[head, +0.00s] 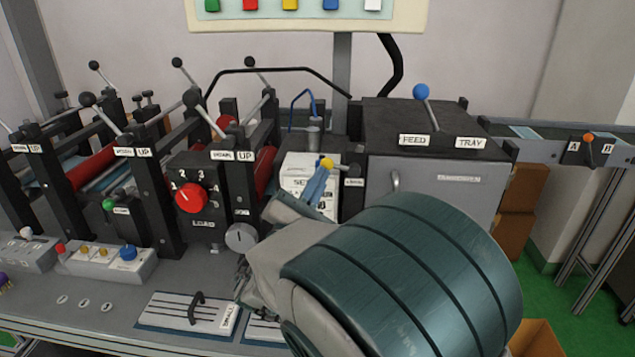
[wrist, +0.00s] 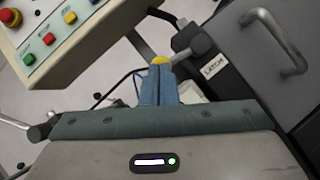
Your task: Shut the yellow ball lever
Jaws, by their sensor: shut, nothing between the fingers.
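The yellow ball (head: 326,162) of the lever shows at the tips of my gripper (head: 321,172) in the head view. In the wrist view the yellow ball (wrist: 161,60) sits just beyond the blue fingertips of my gripper (wrist: 165,68), which are together. The fingers look at or very close to the ball; I cannot tell if they touch. The grey lever arm (wrist: 182,53) runs right from the ball to a dark block beside a label reading LATCH (wrist: 215,66). My wrist and fingers hide what lies below the ball.
A grey cabinet (head: 432,200) with a blue-knobbed lever (head: 421,92) stands right of my gripper. A red dial (head: 191,197) and black roller frames stand to the left. A button panel (wrist: 62,30) hangs above. A handled plate (head: 190,314) lies on the bench front.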

